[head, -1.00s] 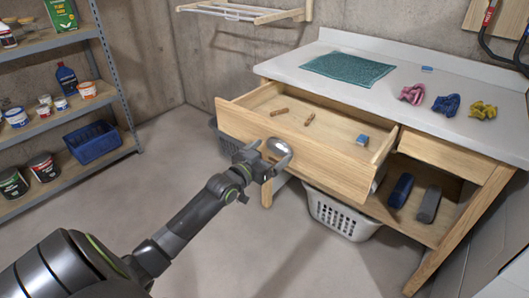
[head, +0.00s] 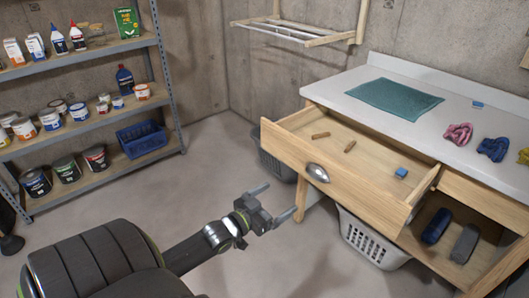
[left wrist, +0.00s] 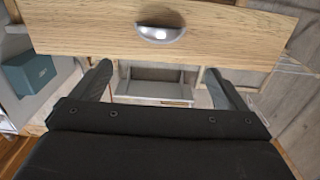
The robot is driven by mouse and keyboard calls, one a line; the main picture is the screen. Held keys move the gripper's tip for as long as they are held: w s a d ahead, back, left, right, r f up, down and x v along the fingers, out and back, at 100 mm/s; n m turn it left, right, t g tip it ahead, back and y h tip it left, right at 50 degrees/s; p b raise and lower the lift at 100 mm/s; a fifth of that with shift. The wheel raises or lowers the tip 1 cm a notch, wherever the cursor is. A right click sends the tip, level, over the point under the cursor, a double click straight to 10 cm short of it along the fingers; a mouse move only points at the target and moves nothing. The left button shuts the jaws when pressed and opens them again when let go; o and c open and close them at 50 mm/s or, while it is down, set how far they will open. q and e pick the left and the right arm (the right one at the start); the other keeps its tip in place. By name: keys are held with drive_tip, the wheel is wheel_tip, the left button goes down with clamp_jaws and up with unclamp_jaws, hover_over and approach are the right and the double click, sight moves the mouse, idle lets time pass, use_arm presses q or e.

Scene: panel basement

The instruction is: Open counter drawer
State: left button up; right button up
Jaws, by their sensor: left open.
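The counter drawer (head: 345,181) is pulled well out from under the white counter. Its front has a silver cup handle (head: 317,173). Inside the drawer lie two small brown pieces (head: 349,146) and a blue block (head: 401,172). My left gripper (head: 277,201) is open and empty, in front of the drawer and to the left of and below the handle, apart from it. In the left wrist view the handle (left wrist: 161,33) shows beyond the open fingers (left wrist: 160,82). My right gripper is not in view.
The white counter (head: 455,125) carries a teal mat (head: 395,97) and crumpled coloured cloths. A white laundry basket (head: 372,240) stands below the drawer. Shelves with cans (head: 85,118) stand at the left.

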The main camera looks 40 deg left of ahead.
use_arm(q)
drive_tip(key=s, duration=0.3)
drive_tip(key=shift+s+a+p, duration=0.15)
drive_tip(key=shift+s+p, duration=0.25)
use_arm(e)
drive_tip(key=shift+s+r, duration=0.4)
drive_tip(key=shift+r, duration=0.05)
use_arm(q)
drive_tip(key=s+a+f+n+g+y+p, duration=0.15)
drive_tip(key=s+f+g, duration=0.35)
drive_tip(key=f, duration=0.8)
drive_tip(key=s+a+f+n+g+y+p, duration=0.1)
drive_tip(key=s+a+f+g+y+p, duration=0.15)
drive_tip(key=s+f, duration=0.8)
drive_tip(key=s+d+f+g+h+p, duration=0.1)
drive_tip(key=s+d+f+g, duration=0.3)
drive_tip(key=s+d+f, duration=0.2)
drive_tip(key=s+d+f+m+g+p, duration=0.1)
drive_tip(key=s+d+f+g, duration=0.4)
drive_tip(key=s+f, duration=0.6)
drive_tip(key=s+d, duration=0.2)
drive_tip(key=s, duration=0.1)
drive_tip(key=shift+s+f+h, duration=0.15)
drive_tip(key=shift+f+h, duration=0.05)
drive_tip(key=shift+h, duration=0.2)
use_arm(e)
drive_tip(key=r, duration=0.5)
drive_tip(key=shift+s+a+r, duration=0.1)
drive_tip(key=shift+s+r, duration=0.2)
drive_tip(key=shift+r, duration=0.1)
